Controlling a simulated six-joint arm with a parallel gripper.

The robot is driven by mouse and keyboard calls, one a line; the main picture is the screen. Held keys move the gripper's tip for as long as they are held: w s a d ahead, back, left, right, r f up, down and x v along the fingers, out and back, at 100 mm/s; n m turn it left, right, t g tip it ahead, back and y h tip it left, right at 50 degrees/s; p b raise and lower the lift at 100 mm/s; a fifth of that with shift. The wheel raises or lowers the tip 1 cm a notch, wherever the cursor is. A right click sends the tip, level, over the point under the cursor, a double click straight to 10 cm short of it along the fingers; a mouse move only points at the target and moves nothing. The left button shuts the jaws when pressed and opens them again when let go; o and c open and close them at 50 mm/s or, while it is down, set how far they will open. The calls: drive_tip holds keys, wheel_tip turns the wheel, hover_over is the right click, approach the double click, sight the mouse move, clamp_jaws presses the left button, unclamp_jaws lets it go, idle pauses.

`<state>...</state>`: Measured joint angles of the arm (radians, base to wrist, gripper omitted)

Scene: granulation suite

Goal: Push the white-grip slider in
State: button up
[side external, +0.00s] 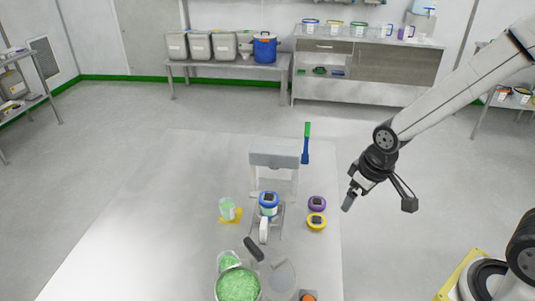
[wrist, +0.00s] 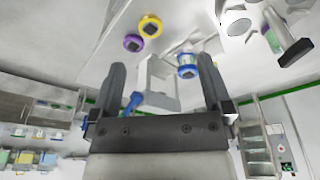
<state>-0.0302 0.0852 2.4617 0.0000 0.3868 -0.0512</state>
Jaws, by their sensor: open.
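The white grip (side external: 264,231) of the slider sticks out toward the front of the table, just in front of a blue-lidded jar (side external: 268,205). Behind them stands a grey frame (side external: 275,158) with a blue-and-green lever (side external: 306,143) on its right. My gripper (side external: 349,199) is in the air to the right of the frame, apart from the slider. In the wrist view my gripper (wrist: 161,75) is open, with nothing between its fingers. The frame (wrist: 155,85) and blue-lidded jar (wrist: 187,66) show beyond the fingers there. The right finger partly hides the grip's area.
A purple-lidded jar (side external: 317,203) and a yellow-lidded jar (side external: 316,221) stand between the frame and my gripper. A green-filled cup (side external: 227,208) stands left. A bowl of green granules (side external: 238,285) and a black handle (side external: 253,249) are at the front. The table's left part is clear.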

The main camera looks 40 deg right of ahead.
drive_tip(key=w+a+f+n+g, duration=0.1)
drive_tip(key=w+a+f+n, duration=0.15)
drive_tip(key=w, duration=0.25)
drive_tip(key=w+a+f+n, duration=0.1)
drive_tip(key=w+a+n, duration=0.1)
drive_tip(key=w+a, duration=0.3)
drive_tip(key=n+g, duration=0.1)
drive_tip(key=n, duration=0.3)
hover_over(264, 222)
drive_tip(key=shift+m, duration=0.25)
wheel_tip(264, 222, down, 6)
drive_tip(key=shift+a+f, duration=0.1)
drive_tip(key=shift+f, duration=0.05)
drive_tip(key=shift+f, duration=0.15)
drive_tip(key=shift+f, duration=3.75)
clamp_jaws()
